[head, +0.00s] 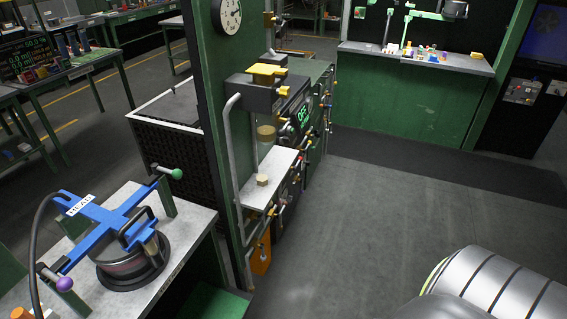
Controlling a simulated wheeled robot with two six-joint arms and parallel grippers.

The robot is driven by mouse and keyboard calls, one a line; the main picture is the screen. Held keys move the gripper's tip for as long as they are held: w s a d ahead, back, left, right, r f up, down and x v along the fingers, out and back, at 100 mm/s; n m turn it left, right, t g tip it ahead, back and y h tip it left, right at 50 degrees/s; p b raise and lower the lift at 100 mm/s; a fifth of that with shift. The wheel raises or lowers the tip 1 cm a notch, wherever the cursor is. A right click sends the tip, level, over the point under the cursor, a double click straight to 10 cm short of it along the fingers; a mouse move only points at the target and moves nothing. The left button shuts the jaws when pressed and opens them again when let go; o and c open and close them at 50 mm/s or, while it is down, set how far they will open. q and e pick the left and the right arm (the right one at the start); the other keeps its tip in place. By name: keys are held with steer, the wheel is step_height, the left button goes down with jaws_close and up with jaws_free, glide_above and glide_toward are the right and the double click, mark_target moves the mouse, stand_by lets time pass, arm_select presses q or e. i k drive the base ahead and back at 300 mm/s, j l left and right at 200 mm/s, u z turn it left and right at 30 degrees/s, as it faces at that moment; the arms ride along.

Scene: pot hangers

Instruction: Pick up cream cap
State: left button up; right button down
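A small cream piece (262,180), which looks like the cream cap, sits on a white shelf (272,165) fixed beside the green column. A clear cylinder with a tan or cream part (266,132) hangs above it under a dark unit with yellow fittings (266,74). I cannot tell for sure which of the two cream parts is the cap. Neither of my grippers shows in the head view.
A pot (130,265) under a blue cross-shaped frame (115,222) stands on a bench at lower left. The green column (222,110) with a clock (230,14) rises between bench and shelf. Grey floor (370,210) is open at right.

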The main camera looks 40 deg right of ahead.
mark_target(261, 180)
steer(key=z, duration=1.05)
steer(key=u, duration=0.7)
steer(key=i+l+u, duration=0.15)
steer(key=l+u, duration=0.25)
steer(key=i+l+u, duration=0.15)
steer(key=l+u, duration=1.1)
steer(key=l, duration=0.1)
